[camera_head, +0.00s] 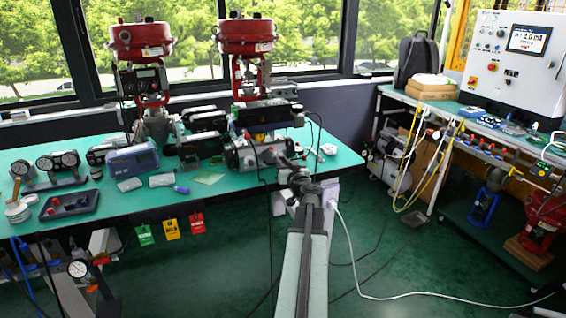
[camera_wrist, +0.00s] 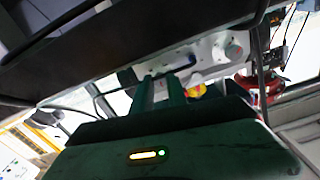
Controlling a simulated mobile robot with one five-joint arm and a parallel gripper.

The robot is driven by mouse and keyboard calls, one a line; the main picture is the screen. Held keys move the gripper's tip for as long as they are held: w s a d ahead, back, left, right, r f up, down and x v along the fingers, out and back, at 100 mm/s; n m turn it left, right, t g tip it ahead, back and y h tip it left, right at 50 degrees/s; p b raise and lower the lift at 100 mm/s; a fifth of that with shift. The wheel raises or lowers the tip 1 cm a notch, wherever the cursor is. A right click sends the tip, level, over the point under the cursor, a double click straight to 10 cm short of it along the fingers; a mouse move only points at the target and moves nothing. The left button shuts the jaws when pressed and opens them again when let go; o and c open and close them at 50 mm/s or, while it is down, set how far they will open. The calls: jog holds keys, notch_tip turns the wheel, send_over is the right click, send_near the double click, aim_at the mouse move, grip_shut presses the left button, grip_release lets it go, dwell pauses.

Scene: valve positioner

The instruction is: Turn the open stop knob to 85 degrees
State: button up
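My arm reaches from the bottom centre of the head view to the front of the right-hand valve's positioner (camera_head: 238,156), a grey box at the bench edge. My gripper (camera_head: 292,166) is close to the box's right side; its fingertips cannot be made out. In the tilted wrist view, green finger-like parts of my gripper (camera_wrist: 164,88) point toward a pale housing (camera_wrist: 207,55). A yellow and red piece (camera_wrist: 197,90) shows beside the fingers. I cannot tell which part is the open stop knob, nor its angle.
Two red-topped valves (camera_head: 140,40) (camera_head: 247,36) stand on the green bench (camera_head: 100,205). Gauges (camera_head: 58,162) and a blue-grey meter (camera_head: 132,160) lie left. A white cable (camera_head: 365,275) trails over the floor. A control cabinet (camera_head: 515,65) stands right. A dark bar crosses the wrist view.

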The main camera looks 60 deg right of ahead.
jog(key=shift+s+d+r, duration=0.1)
jog(key=shift+d, duration=0.1)
grip_shut()
jog(key=shift+a, duration=0.15)
jog(key=shift+m, duration=0.3)
jog(key=m, duration=1.2)
jog(key=shift+a+m, duration=0.1)
jog(key=shift+m, duration=0.3)
jog(key=o, duration=0.9)
grip_release()
jog(key=shift+c, duration=0.2)
